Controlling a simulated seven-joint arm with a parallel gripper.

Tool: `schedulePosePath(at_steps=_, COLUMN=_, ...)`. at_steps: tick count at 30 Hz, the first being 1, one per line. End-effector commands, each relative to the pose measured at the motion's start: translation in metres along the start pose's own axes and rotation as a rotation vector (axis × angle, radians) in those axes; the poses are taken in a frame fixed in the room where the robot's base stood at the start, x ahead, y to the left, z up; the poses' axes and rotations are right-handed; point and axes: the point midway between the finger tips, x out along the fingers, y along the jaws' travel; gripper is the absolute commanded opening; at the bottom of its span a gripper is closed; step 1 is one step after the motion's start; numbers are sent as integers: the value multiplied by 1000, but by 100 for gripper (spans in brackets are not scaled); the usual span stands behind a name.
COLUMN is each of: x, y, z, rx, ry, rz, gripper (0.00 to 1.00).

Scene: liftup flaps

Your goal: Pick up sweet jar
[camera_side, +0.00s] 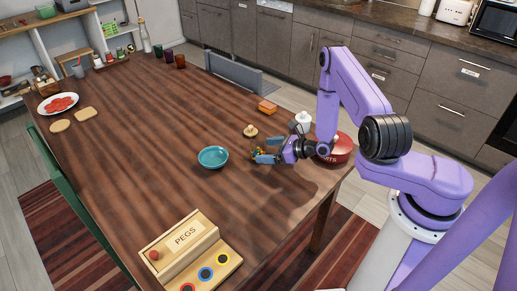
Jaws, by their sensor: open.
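A small thing with coloured contents, which looks like the sweet jar (257,152), is on the wooden table right of the teal bowl. It is partly hidden by my gripper (268,149). The gripper is open, low over the table, its blue-grey fingers pointing left at the jar. One finger shows on the near side and one on the far side. I cannot tell whether they touch it. A tan round lid with a knob (250,131) lies just behind the jar.
A teal bowl (213,157) is close on the left. A red lettered pot (339,149) and a white lidded jar (303,119) stand beside my wrist. An orange box (267,107) is farther back. A PEGS box (190,248) is at the front. The table's middle left is clear.

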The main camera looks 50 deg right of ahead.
Motion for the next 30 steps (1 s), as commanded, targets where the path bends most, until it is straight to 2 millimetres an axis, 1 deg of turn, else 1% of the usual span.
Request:
schedulePosePath(at_steps=1, x=8, y=3, z=-2, rx=-4, ry=0, rz=4, gripper=92)
schedulePosePath(at_steps=3, x=19, y=5, z=-3, rx=-4, ry=0, rz=5, gripper=92)
schedulePosePath(at_steps=8, x=36, y=4, z=-3, rx=-4, ry=-1, rz=2, gripper=92)
schedulePosePath(at_steps=12, x=41, y=4, z=-3, rx=-1, ry=0, rz=1, gripper=92)
schedulePosePath(at_steps=17, x=41, y=4, z=-3, rx=-1, ry=0, rz=1, gripper=92)
schedulePosePath(at_steps=18, x=41, y=4, z=-3, rx=-1, ry=0, rz=1, gripper=85)
schedulePosePath(at_steps=20, x=41, y=4, z=-3, rx=-1, ry=0, rz=1, gripper=65)
schedulePosePath(at_steps=21, x=41, y=3, z=-3, rx=-1, ry=0, rz=1, gripper=52)
schedulePosePath(at_steps=23, x=41, y=3, z=-3, rx=-1, ry=0, rz=1, gripper=33)
schedulePosePath(at_steps=24, x=41, y=3, z=-3, rx=-1, ry=0, rz=1, gripper=29)
schedulePosePath(at_steps=30, x=41, y=3, z=-3, rx=-1, ry=-1, rz=1, gripper=29)
